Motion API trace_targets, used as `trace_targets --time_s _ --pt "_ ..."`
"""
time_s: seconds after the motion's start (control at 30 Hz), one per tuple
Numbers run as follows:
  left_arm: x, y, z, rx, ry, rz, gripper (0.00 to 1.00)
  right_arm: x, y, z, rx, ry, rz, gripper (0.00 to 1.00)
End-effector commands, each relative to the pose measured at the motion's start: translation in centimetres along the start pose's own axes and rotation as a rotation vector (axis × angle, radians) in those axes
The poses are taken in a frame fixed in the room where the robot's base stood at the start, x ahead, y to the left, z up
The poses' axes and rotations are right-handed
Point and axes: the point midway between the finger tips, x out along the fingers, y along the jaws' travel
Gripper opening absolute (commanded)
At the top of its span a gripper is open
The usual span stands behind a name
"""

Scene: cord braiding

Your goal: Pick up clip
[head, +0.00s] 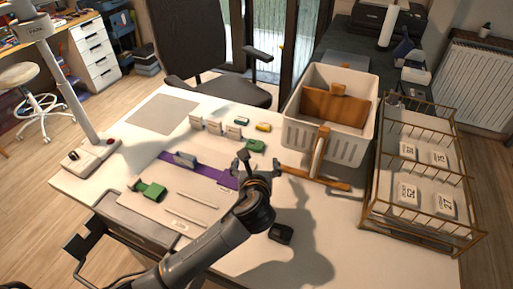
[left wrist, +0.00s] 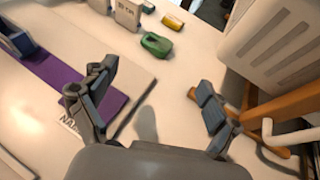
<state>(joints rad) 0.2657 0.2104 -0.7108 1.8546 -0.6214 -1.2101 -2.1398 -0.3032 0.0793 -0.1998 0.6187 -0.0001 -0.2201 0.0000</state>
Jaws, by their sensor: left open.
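Another green clip-like piece (head: 152,191) lies on the pale board at the left. A grey-blue clip-like piece (head: 185,159) stands at the purple strip. Which is the task's clip, I cannot tell. My right gripper is not in view.
White labelled blocks (head: 214,127), a yellow piece (head: 263,127) and a dark green piece (head: 242,121) lie behind. A white bin (head: 355,150) and wooden handle-like parts (head: 318,152) stand close at the right. A wire rack (head: 420,237) is farther right.

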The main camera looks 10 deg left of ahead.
Motion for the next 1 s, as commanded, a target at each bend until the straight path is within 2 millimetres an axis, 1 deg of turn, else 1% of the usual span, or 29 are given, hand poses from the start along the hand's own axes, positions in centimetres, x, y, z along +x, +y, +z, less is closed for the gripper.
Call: trace_targets --time_s 0.07,0.3,0.4,0.67,0.9,1.0 --pt "1.0 0.0 -0.1 -0.001 0.0 0.002 0.88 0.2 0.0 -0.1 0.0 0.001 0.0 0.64" --pt "5.8 0.1 0.0 -0.003 0.001 0.003 0.88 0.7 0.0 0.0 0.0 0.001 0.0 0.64" --pt "7.2 0.0 0.0 -0.003 0.001 0.001 0.88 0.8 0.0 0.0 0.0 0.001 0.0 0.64" --pt "9.0 0.2 -0.1 -0.003 0.002 0.002 0.88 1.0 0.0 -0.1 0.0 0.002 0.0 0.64" --pt "12.4 0.5 -0.4 -0.003 0.001 0.001 0.88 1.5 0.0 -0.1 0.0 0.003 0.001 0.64" --pt "13.2 0.4 -0.4 -0.003 0.001 -0.001 0.88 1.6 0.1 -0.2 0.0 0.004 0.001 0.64"
